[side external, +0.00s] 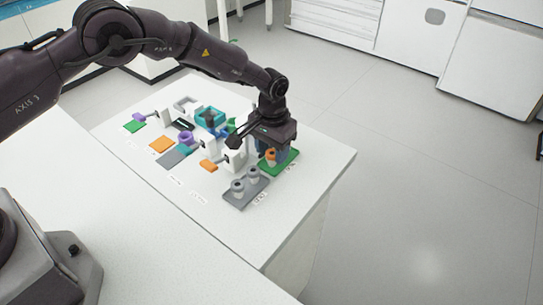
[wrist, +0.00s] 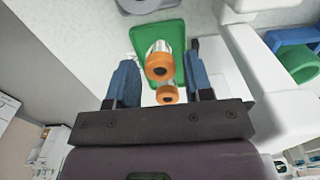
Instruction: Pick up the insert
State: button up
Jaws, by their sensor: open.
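Two orange-topped round pieces, which look like inserts, stand on a green plate (wrist: 147,38). The nearer-to-centre orange insert (wrist: 159,67) has a dark hole in its top and a clear or pale body below. The other orange piece (wrist: 168,94) is partly hidden behind my gripper's body. In the side view, the green plate (side external: 288,161) and an orange piece (side external: 271,155) show just below my gripper. My gripper (wrist: 162,73) is open, with one blue finger on each side of the orange pieces. I cannot tell whether the fingers touch them.
A grey plate (side external: 236,198) with grey round pieces stands beside the green plate. White blocks, an orange block (side external: 208,165), a purple ring (side external: 186,137) and a teal frame (side external: 209,116) crowd the table to the left. The table's right corner (side external: 338,155) is clear.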

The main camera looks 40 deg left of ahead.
aim_at(272, 153)
jog(key=c, duration=0.6)
jog(key=shift+r, duration=2.75)
